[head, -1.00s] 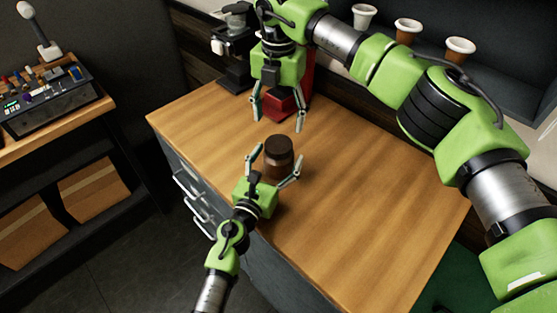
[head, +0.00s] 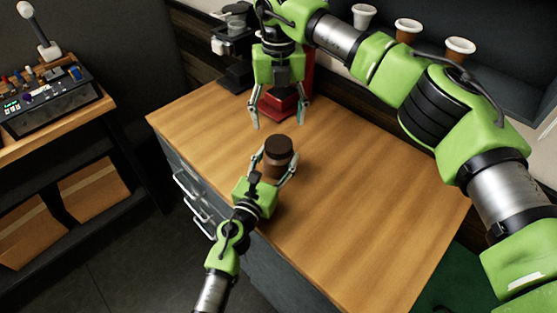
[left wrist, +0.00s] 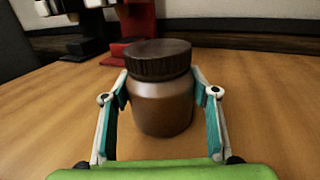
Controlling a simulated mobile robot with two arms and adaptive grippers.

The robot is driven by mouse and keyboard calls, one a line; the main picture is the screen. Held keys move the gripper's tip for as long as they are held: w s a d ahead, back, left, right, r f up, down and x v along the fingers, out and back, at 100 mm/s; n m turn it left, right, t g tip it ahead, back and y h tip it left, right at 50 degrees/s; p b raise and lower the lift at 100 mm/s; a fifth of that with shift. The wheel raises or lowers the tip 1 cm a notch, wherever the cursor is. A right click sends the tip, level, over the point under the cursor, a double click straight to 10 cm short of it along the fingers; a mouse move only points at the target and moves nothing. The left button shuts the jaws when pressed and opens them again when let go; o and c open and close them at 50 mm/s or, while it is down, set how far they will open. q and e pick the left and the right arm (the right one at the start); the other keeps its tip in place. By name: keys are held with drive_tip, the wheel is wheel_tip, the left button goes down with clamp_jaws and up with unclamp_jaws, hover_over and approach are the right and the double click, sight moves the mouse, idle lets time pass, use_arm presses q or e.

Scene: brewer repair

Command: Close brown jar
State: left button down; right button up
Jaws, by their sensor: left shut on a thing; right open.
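The brown jar (head: 276,168) stands upright on the wooden counter, with a dark brown lid (head: 279,146) on its top. It also shows in the left wrist view (left wrist: 162,104), with the lid (left wrist: 158,60) sitting level on it. How tightly the lid sits I cannot tell. My left gripper (head: 273,169) is shut on the jar's body, one finger on each side below the lid. My right gripper (head: 279,120) hangs fingers down, open and empty, above the counter behind the jar and apart from it.
A red stand (head: 290,88) and a black brewer machine (head: 236,48) stand at the counter's back. Several cups, one of them brown (head: 408,31), sit on a ledge at the back. The counter's right part (head: 380,200) is clear. A side table (head: 60,125) holds a control box (head: 48,105).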

sight(278, 144)
drive_tip(key=n, duration=2.1)
drive_tip(key=shift+n, duration=0.3)
drive_tip(key=n, duration=0.3)
drive_tip(key=shift+n, duration=0.4)
drive_tip(key=shift+f, duration=0.1)
drive_tip(key=shift+f, duration=3.95)
